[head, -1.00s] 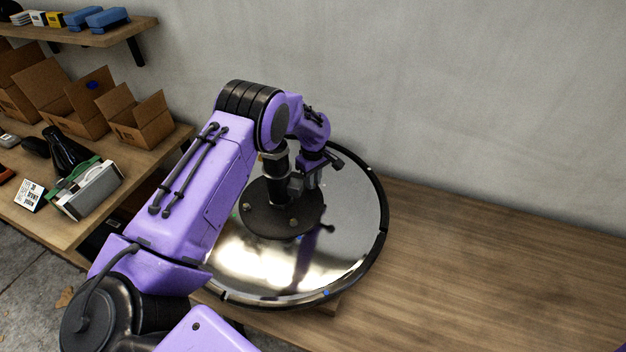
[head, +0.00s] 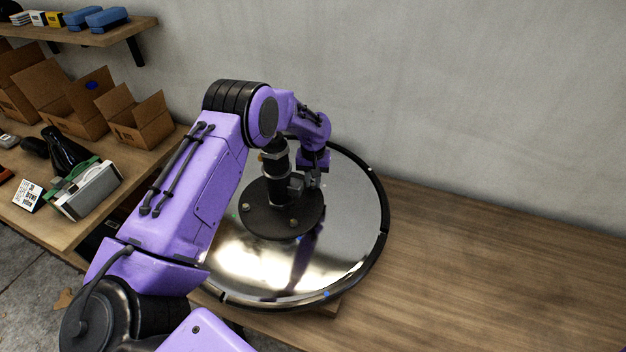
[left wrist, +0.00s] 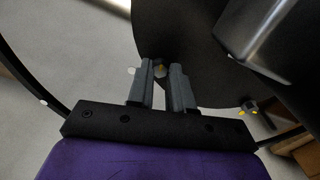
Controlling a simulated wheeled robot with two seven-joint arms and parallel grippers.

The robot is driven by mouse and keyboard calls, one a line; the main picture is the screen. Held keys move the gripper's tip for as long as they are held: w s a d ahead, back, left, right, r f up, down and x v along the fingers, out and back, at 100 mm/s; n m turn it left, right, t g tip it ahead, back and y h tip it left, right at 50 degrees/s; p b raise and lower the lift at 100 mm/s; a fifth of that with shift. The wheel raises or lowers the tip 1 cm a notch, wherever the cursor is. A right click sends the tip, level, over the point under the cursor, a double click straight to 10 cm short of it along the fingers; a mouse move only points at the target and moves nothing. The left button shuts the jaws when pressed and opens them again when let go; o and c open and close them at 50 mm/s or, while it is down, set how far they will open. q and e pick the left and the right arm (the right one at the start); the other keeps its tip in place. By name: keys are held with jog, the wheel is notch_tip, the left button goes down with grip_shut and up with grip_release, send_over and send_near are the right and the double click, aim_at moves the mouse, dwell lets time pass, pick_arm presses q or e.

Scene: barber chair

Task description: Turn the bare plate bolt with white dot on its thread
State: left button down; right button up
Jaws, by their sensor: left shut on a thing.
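A round black plate (head: 268,222) with a thick dark post (head: 277,178) lies on a large shiny disc (head: 345,235). My left gripper (head: 314,181) is at the plate's right edge. In the left wrist view my left gripper (left wrist: 163,72) is shut on a bolt (left wrist: 160,69), mostly hidden between the fingers. The bolt's thread is not visible. My right gripper is out of view.
The disc's black rim (head: 384,205) rests on a wooden table (head: 480,260), clear to the right. A grey wall stands behind. At the left, a bench holds cardboard boxes (head: 140,120) and a grey case (head: 88,190), below a shelf (head: 110,35).

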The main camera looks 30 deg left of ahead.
aim_at(313, 184)
pick_arm(q)
jog(key=shift+w+r+m, duration=0.1)
jog(key=shift+r+m, duration=0.05)
jog(key=shift+m, duration=0.35)
jog(key=c, duration=1)
grip_release()
notch_tip(313, 184, up, 10)
jog(key=shift+r+b, duration=0.2)
jog(key=shift+b, duration=0.85)
